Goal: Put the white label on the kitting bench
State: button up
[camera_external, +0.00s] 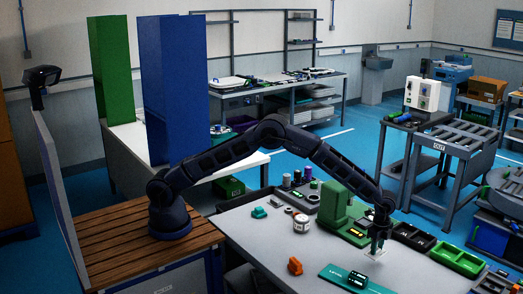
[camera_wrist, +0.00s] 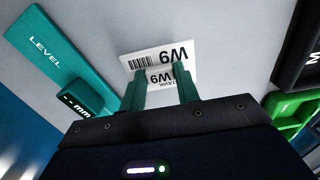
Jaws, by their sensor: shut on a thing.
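My gripper (camera_external: 379,238) is shut on the white label (camera_external: 375,254), low over the grey worktop (camera_external: 265,238). I cannot tell whether the label touches the worktop. No bench is clearly marked as the kitting bench; a grey bench with shelves (camera_external: 322,84) stands at the back wall.
A teal level block (camera_external: 345,274) and an orange part (camera_external: 295,266) lie on the front worktop. A green machine (camera_external: 337,203) stands close left of my gripper, and green and black trays (camera_external: 456,260) lie right. A tall blue panel (camera_external: 174,90) rises behind my arm.

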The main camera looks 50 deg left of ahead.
aim_at(374, 263)
jog(key=shift+f, duration=2.45)
jog(key=shift+f, duration=0.15)
jog(key=o, duration=0.9)
jog(key=shift+o, duration=0.2)
